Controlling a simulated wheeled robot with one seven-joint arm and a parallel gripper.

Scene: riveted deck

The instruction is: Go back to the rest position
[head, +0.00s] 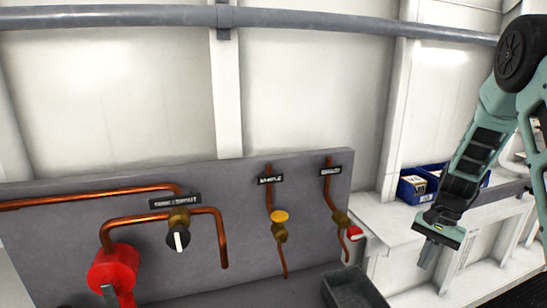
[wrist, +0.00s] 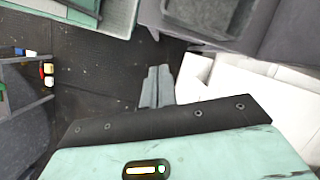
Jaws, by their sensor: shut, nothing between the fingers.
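My gripper (head: 428,254) hangs at the right of the head view, at the end of my green arm, pointing down. Its fingers are together with nothing between them. In the wrist view the closed fingers (wrist: 157,87) show in the middle, over the dark floor. In the head view the gripper is in front of the white ledge and right of the grey panel, apart from both as far as I can tell.
A grey panel (head: 80,238) carries copper pipes, a red fitting (head: 112,268), a black-and-white knob (head: 179,238), a yellow-handled valve (head: 280,217) and a red-handled valve (head: 354,232). A grey bin (head: 352,290) stands below. Blue boxes (head: 411,190) sit on the ledge (head: 392,222).

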